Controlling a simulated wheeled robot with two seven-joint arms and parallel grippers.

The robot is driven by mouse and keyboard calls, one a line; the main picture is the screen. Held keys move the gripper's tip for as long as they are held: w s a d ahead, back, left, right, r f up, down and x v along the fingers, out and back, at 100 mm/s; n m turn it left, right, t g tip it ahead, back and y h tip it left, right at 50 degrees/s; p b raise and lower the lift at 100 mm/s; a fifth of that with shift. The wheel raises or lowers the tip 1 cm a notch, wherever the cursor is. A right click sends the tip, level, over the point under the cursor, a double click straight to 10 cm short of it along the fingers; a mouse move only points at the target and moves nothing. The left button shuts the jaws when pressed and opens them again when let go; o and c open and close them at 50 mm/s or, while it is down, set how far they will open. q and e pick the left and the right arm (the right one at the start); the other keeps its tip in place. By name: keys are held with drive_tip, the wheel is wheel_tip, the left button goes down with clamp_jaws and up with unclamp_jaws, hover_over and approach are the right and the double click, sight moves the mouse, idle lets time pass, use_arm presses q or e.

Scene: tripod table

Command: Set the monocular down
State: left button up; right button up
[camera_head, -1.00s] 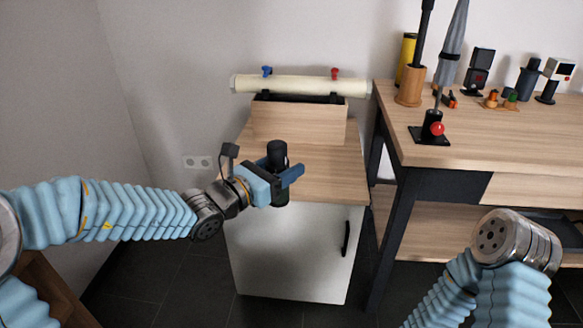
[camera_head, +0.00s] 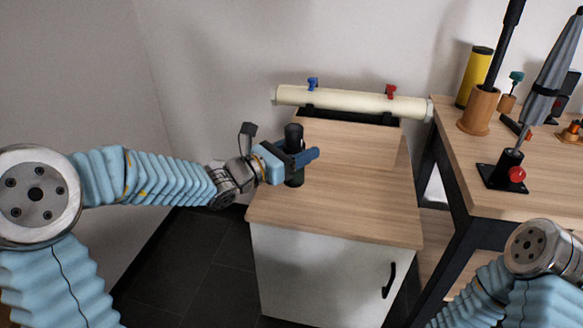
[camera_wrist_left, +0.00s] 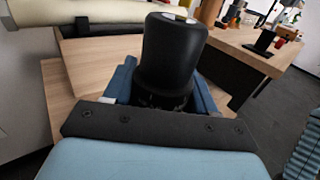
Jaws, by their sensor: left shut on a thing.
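The monocular (camera_head: 293,138) is a black upright cylinder in the head view. My left gripper (camera_head: 299,160) is shut around its middle and holds it over the left part of the small cabinet's wooden top (camera_head: 350,190). In the left wrist view the monocular (camera_wrist_left: 172,55) stands upright between the blue fingers (camera_wrist_left: 165,92); its lower end is hidden there. I cannot tell whether its base touches the top. My right arm shows at the lower right of the head view, but its gripper is out of view.
A cream roll (camera_head: 350,102) with a blue and a red clamp lies at the back of the cabinet. The cabinet top is clear right of the monocular. A workbench (camera_head: 460,180) at the right carries a yellow cylinder (camera_head: 474,77), a folded grey umbrella (camera_head: 548,85) and several small items.

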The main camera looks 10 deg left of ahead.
use_arm(q)
drive_tip(key=w+a+f, duration=0.1)
drive_tip(key=f, duration=0.2)
drive_tip(key=w+a+f, duration=0.1)
drive_tip(key=a+f, duration=0.1)
drive_tip(key=f, duration=0.1)
drive_tip(key=w+a+f, duration=0.1)
drive_tip(key=w+f, duration=0.1)
drive_tip(key=f, duration=0.1)
drive_tip(key=shift+a, duration=0.35)
drive_tip(key=shift+f, duration=0.2)
drive_tip(key=shift+f, duration=0.1)
drive_tip(key=shift+f, duration=0.15)
drive_tip(key=o, duration=1.2)
drive_tip(key=shift+o, duration=0.2)
drive_tip(key=shift+r, duration=0.25)
drive_tip(key=v, duration=1.2)
drive_tip(key=shift+b, duration=0.4)
